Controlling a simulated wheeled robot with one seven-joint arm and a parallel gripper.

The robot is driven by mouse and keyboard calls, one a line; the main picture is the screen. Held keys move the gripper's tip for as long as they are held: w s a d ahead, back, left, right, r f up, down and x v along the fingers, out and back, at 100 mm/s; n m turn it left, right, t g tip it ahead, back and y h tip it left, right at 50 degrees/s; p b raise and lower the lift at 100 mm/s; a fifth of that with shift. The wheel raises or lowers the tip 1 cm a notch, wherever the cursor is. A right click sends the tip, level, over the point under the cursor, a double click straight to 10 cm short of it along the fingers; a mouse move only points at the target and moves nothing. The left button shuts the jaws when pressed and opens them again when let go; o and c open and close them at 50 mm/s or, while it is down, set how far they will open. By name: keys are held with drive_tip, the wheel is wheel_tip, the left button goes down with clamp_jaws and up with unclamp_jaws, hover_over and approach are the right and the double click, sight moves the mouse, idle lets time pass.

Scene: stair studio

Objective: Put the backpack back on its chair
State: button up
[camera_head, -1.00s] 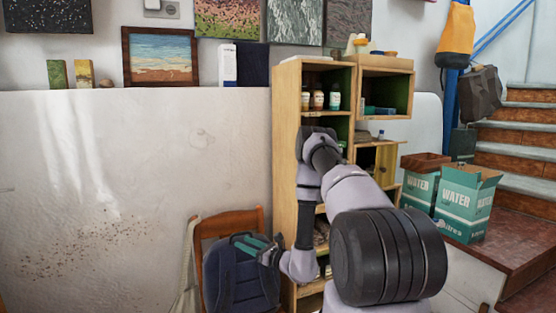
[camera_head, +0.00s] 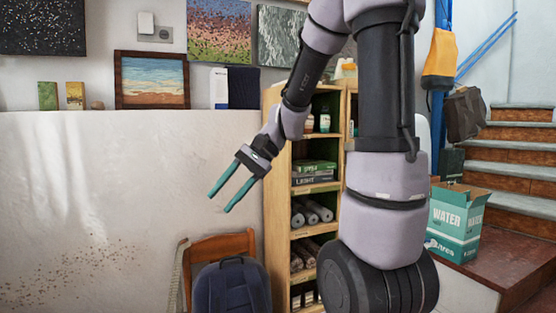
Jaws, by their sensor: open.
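The dark blue backpack (camera_head: 232,288) rests on the wooden chair (camera_head: 222,246), against its backrest, at the lower left of the head view. Its lower part and the chair's seat are cut off by the frame's bottom edge. My gripper (camera_head: 220,203) is open and empty, with its two teal fingers apart. It hangs in the air above the chair's backrest, pointing down and left, clear of the backpack.
A wooden shelf unit (camera_head: 277,215) with rolls and boxes stands right of the chair, partly behind my arm. A strap or cloth (camera_head: 176,275) hangs at the chair's left side.

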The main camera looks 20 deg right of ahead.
drive_tip(key=s+d+r+n+t+h, duration=0.3)
drive_tip(key=s+d+r+t+h, duration=0.3)
drive_tip(key=s+d+r+t, duration=0.1)
drive_tip(key=s+d+r, duration=0.1)
drive_tip(key=d, duration=0.1)
drive_tip(key=shift+d+r+h, duration=0.35)
drive_tip(key=shift+r+h, duration=0.05)
idle(0.8)
